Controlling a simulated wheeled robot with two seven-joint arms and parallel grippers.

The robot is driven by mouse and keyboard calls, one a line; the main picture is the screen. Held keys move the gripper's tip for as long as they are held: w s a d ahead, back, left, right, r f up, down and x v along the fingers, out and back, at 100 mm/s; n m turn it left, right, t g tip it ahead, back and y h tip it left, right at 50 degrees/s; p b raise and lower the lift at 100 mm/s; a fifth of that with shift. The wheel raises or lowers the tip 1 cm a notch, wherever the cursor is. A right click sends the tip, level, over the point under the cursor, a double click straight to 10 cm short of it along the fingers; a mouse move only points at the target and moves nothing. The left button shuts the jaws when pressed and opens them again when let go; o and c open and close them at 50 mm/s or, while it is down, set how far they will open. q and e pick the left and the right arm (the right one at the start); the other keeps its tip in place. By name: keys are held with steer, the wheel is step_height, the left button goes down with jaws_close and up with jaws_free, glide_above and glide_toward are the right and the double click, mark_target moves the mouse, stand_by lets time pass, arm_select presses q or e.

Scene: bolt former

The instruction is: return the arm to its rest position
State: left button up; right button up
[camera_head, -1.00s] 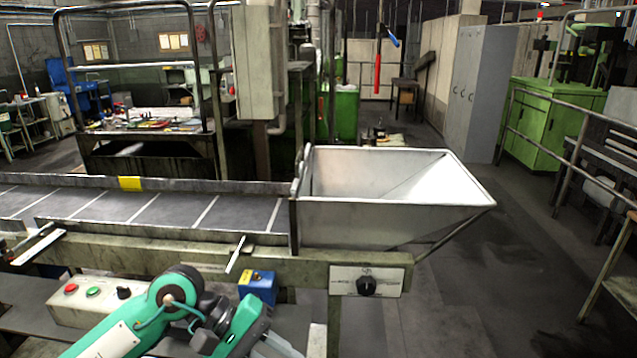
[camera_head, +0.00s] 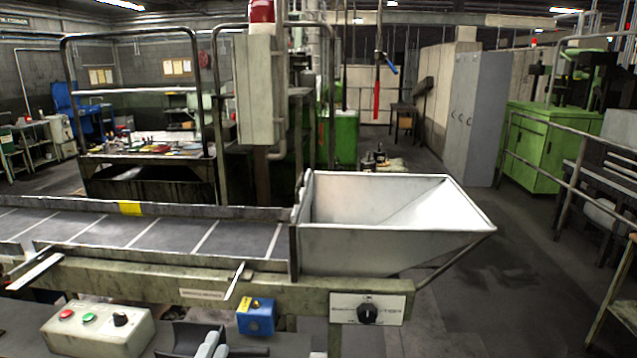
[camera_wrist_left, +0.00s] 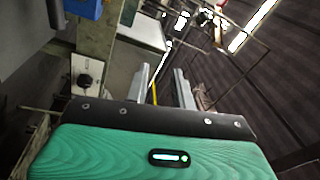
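My left gripper (camera_head: 213,346) shows at the bottom edge of the head view, left of centre, as two pale grey fingers beside a dark body. In the left wrist view the two grey fingers (camera_wrist_left: 161,76) stand apart with nothing between them, past my green wrist housing. The gripper is on the near side of the conveyor frame, to the right of the button box. Most of my left arm is below the picture. My right gripper is in neither view.
A conveyor (camera_head: 150,234) ends at a white hopper (camera_head: 390,250). On the near side are a button box (camera_head: 98,330), a blue box (camera_head: 256,318) and a panel with a black knob (camera_head: 367,310). A railing (camera_head: 570,170) stands right. Open floor (camera_head: 480,290) lies right of the hopper.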

arm_select(q)
steer(key=s+a+f+n+g+y, duration=0.35)
steer(key=f+n+g, duration=0.2)
steer(key=f, duration=0.45)
steer(key=s+a+f+n+g, duration=0.1)
steer(key=s+f+n+g, duration=0.5)
steer(key=s, duration=0.4)
steer(key=s+a+f+n+g, duration=0.1)
steer(key=s+f+n+g, duration=0.25)
steer(key=s+f, duration=0.6)
step_height(320, 180, down, 30)
steer(key=s+g, duration=0.1)
steer(key=g, duration=0.1)
steer(key=s+a+f+g, duration=0.1)
steer(key=s+a+f, duration=0.2)
steer(key=s+f, duration=1.6)
steer(key=shift+s+f+m+h, duration=0.2)
steer(key=shift+f+m+h, duration=0.1)
steer(key=shift+f+h, duration=0.05)
steer(key=shift+o, duration=0.2)
